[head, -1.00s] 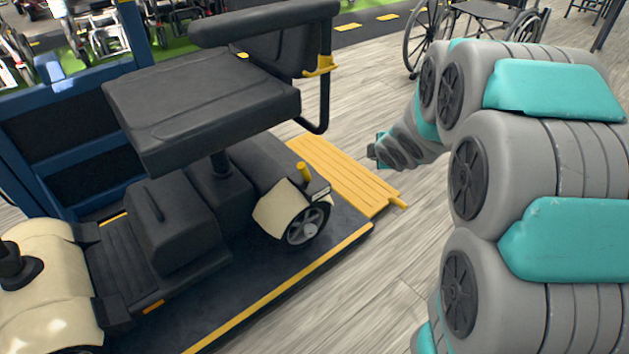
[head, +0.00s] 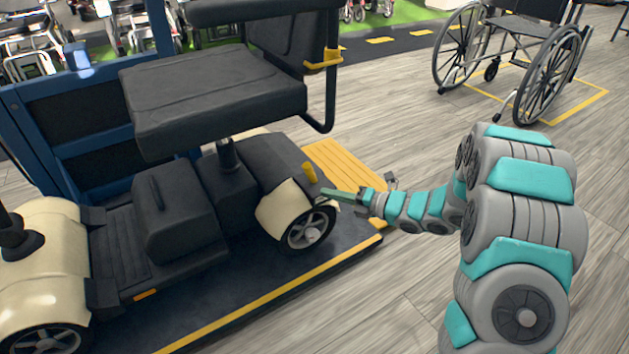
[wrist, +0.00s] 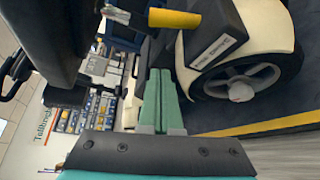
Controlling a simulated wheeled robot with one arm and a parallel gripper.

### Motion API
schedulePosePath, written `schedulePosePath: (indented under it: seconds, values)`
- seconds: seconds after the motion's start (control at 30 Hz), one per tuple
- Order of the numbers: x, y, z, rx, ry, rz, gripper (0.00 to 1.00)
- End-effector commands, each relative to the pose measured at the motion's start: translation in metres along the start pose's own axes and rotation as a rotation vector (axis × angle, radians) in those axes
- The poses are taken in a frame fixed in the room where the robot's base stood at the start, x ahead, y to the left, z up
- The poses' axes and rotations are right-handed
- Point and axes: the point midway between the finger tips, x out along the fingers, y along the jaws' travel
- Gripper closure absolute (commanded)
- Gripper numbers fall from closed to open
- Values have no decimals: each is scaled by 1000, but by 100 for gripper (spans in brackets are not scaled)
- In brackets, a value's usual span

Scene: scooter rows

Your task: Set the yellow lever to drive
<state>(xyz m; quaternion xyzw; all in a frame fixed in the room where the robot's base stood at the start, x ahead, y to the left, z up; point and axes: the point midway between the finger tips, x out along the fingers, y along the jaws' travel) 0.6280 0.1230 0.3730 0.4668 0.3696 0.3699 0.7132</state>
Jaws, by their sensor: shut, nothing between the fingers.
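The yellow lever (head: 310,173) stands up at the rear of the scooter (head: 225,190), above its cream rear fender. In the wrist view the yellow lever (wrist: 174,18) lies sideways at the top, beside a white label (wrist: 213,52) whose text is too small to read surely. My gripper (head: 326,192) is just right of and slightly below the lever, apart from it. In the wrist view its green fingers (wrist: 160,85) are together and empty, pointing toward the lever's side of the scooter. The lever's base is partly hidden in the head view.
The scooter's rear wheel (head: 308,228) is just below my gripper. The black seat (head: 210,90) and its armrest bar overhang to the upper left. A yellow ramp (head: 345,160) lies behind. A wheelchair (head: 520,55) stands far right.

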Motion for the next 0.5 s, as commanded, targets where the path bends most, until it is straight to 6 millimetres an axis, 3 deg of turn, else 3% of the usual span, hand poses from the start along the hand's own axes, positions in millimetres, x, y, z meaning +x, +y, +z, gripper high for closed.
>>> schedulePosePath:
  seconds: [0.5]
  values:
    - [6,1,-2,-6,7,13,100]
